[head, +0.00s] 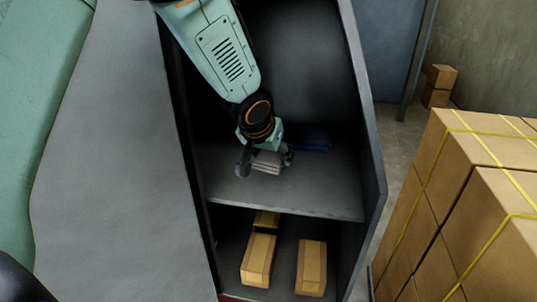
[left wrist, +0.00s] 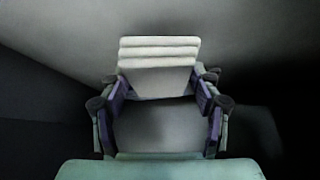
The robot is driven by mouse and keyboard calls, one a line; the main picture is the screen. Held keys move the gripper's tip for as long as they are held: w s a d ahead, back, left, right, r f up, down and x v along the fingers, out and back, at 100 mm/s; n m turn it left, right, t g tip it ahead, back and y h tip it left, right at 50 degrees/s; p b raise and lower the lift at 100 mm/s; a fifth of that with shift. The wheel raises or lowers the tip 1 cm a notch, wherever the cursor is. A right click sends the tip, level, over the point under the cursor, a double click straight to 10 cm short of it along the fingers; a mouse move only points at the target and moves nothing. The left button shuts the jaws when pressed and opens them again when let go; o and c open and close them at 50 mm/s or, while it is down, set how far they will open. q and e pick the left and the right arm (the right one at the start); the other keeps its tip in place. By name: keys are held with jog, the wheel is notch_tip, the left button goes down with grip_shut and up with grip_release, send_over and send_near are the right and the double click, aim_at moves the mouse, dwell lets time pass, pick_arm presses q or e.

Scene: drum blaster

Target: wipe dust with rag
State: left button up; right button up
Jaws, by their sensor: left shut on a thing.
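A light grey folded rag (left wrist: 160,52) with ribbed layers shows at the tips of my left gripper (left wrist: 160,98) in the left wrist view. In the head view my left gripper (head: 265,164) is shut on the rag (head: 268,157), low over the grey upper shelf (head: 318,190) of the open cabinet. I cannot tell if the rag touches the shelf. No distinct dust patch can be made out on the shelf. My right gripper is not in view.
A dark blue object (head: 313,140) lies behind and right of the gripper on the shelf. The cabinet's side wall (head: 362,125) bounds the right. Cardboard boxes (head: 257,258) sit below. Strapped cartons (head: 480,195) stand outside to the right.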

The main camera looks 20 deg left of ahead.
pick_arm(q)
notch_tip(320, 180, up, 2)
jog(key=shift+w+r+p, duration=0.1)
jog(key=shift+p, duration=0.6)
jog(key=shift+s+a+r+p, duration=0.1)
jog(key=shift+r+p, duration=0.1)
jog(key=shift+r, duration=0.3)
jog(key=shift+s+a+r+p, duration=0.1)
jog(key=shift+r+p, duration=0.05)
jog(key=shift+r, duration=0.35)
jog(key=shift+d, duration=0.1)
jog(key=shift+w+d+f, duration=0.1)
jog(key=shift+w+f, duration=0.05)
jog(key=shift+w, duration=0.05)
jog(key=shift+s, duration=0.2)
